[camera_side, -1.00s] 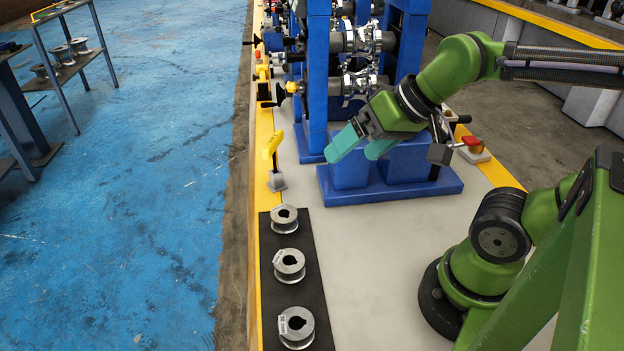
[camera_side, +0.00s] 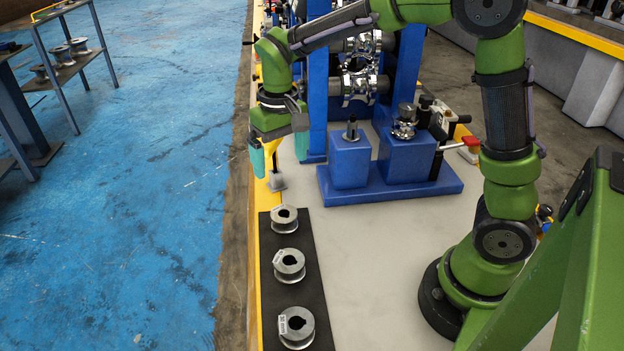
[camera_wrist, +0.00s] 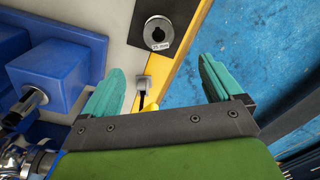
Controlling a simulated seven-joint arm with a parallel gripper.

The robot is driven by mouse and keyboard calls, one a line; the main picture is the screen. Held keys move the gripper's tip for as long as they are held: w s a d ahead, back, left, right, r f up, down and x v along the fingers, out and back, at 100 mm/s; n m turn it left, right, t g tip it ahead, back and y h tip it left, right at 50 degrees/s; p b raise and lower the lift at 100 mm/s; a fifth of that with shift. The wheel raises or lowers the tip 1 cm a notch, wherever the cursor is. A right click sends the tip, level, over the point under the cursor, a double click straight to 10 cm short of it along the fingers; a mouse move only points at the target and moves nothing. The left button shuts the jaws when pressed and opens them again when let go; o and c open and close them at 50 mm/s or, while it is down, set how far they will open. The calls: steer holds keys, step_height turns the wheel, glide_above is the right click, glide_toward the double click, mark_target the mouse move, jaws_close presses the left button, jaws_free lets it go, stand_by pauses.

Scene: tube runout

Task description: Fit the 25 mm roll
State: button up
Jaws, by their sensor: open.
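The roll marked 25 mm (camera_wrist: 158,32) lies flat on the dark mat in the wrist view. It appears to be the farthest of three grey rolls on the mat in the side view (camera_side: 284,218). My gripper (camera_side: 279,152) is open and empty, beyond and above that roll; its teal fingers (camera_wrist: 162,68) are apart in the wrist view. The blue stand (camera_side: 440,186) has a bare spindle (camera_side: 351,131) on its left block. A shiny roll (camera_side: 405,122) sits on the right block.
The other two rolls, the middle one (camera_side: 289,266) and the near one (camera_side: 297,328), lie on the mat (camera_side: 316,282). Blue uprights with shiny rollers (camera_side: 360,88) stand behind. The bench right of the mat is clear.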

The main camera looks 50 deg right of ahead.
mark_target(283, 210)
step_height(283, 210, down, 16)
steer(key=shift+w+r, duration=0.1)
steer(key=shift+w, duration=0.05)
steer(key=c, duration=1.5)
steer(key=shift+r, duration=0.5)
steer(key=r, duration=0.2)
steer(key=shift+s+r, duration=0.2)
steer(key=shift+r, duration=0.2)
steer(key=s, duration=0.5)
steer(key=s+d, duration=0.1)
steer(key=s, duration=0.4)
steer(key=s+r, duration=0.1)
steer(key=s, duration=0.4)
steer(key=shift+s+d+r, duration=0.1)
steer(key=shift+s+d, duration=0.15)
steer(key=shift+d, duration=0.15)
